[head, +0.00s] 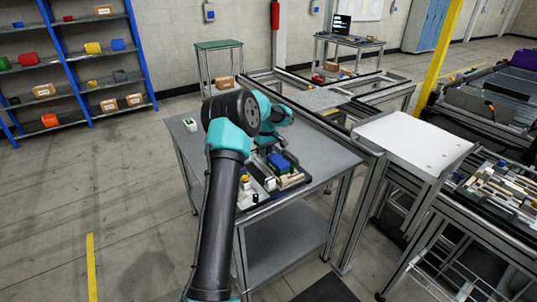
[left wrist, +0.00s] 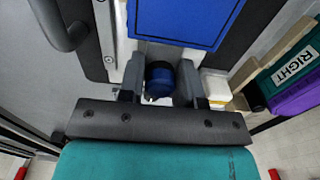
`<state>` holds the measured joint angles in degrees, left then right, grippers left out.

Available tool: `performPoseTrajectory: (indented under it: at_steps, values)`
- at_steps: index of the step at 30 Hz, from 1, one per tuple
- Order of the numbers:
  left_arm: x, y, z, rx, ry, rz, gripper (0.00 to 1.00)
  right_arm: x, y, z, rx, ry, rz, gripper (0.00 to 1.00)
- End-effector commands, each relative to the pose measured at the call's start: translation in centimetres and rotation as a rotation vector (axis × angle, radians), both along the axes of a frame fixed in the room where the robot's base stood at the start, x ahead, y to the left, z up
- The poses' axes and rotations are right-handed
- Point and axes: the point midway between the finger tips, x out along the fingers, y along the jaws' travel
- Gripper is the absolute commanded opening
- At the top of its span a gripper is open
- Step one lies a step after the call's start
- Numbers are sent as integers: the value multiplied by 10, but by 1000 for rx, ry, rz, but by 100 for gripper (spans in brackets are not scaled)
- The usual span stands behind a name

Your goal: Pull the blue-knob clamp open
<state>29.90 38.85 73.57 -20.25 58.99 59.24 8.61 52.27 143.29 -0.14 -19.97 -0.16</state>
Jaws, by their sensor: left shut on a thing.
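The blue knob (left wrist: 160,82) of the clamp shows in the left wrist view, dark blue and round. My left gripper (left wrist: 161,70) is shut on it, with one grey finger on each side. A blue block (left wrist: 175,20) lies just beyond the knob on a dark fixture plate; it also shows in the head view (head: 278,162), on the grey table. In the head view my left arm hides the knob and the fingertips. How far the clamp is open cannot be told. My right gripper is in neither view.
A grey bar handle (left wrist: 62,28) stands left of the knob in the left wrist view. A teal block labelled RIGHT (left wrist: 292,68) and a purple block (left wrist: 298,97) lie at the right. The grey table (head: 325,155) has free room right of the fixture.

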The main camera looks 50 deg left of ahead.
Motion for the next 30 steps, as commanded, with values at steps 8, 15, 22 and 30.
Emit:
performPoseTrajectory:
  at_steps: [8,15,22,30]
  values:
    - [2,9,1,4,-3,1,11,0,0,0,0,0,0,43]
    - [3,15,1,3,-2,1,11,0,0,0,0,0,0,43]
    - [3,18,1,3,-2,0,39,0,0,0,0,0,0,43]
    - [3,18,1,2,-1,0,49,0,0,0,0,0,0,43]
